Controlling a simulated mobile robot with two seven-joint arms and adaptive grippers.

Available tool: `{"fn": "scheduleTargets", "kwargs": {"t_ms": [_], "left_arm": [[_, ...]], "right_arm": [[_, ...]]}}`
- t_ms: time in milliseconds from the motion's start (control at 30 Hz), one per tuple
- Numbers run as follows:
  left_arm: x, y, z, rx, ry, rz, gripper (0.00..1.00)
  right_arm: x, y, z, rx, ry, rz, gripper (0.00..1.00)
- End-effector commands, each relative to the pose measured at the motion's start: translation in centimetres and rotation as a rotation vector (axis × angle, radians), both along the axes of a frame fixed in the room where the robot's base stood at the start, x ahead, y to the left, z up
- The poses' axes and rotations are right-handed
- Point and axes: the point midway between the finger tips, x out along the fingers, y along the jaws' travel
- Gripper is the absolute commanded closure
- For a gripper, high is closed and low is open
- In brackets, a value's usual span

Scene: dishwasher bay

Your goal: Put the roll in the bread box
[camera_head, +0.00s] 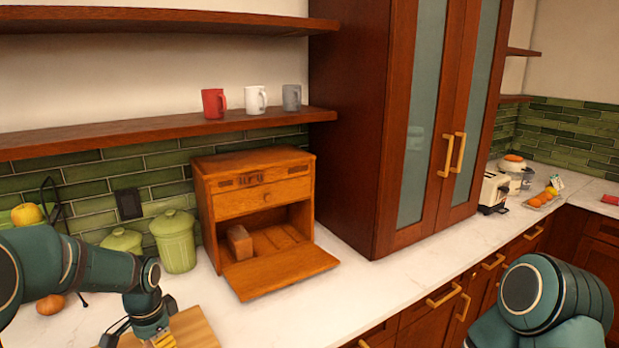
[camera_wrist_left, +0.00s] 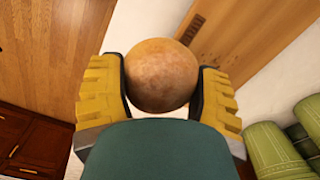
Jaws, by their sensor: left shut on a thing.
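The roll (camera_wrist_left: 161,75), round and golden brown, is held between the two yellow-padded fingers of my left gripper (camera_wrist_left: 160,95) in the left wrist view. In the head view my left gripper (camera_head: 158,338) is at the bottom edge, over the cutting board (camera_head: 197,328); I cannot make out the roll there. The wooden bread box (camera_head: 262,205) stands on the counter against the tiled wall, beyond and to the right of the gripper. Its front flap (camera_head: 280,272) is folded down, and a brown loaf (camera_head: 240,242) sits inside at the left. My right gripper is out of view.
Green lidded canisters (camera_head: 174,243) stand left of the bread box. A round brown item (camera_head: 50,304) lies on the counter near my left arm. A tall cabinet (camera_head: 365,130) rises right of the box. A shelf (camera_head: 170,130) with mugs hangs above. The counter before the flap is clear.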

Motion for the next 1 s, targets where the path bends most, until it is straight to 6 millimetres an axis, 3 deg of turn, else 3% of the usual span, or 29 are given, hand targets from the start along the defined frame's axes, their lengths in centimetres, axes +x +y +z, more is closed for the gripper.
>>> {"fn": "scheduleTargets", "kwargs": {"t_ms": [67,267,600,800,1000], "left_arm": [[0.0,-0.2,-0.1,0.0,0.0,0.002,0.56],[-1.2,-4.3,-4.1,0.001,0.004,0.146,0.56],[-5.6,-11.6,-11.1,0.003,0.003,0.471,0.56],[-7.4,-13.7,-13.0,0.001,0.0,0.595,0.56],[-7.9,-14.1,-13.4,0.0,-0.001,0.63,0.56]], "right_arm": [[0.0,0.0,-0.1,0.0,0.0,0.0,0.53],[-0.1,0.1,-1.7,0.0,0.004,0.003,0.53],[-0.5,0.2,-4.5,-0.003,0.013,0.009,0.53],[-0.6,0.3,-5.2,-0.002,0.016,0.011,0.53],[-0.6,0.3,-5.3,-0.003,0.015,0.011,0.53]]}}
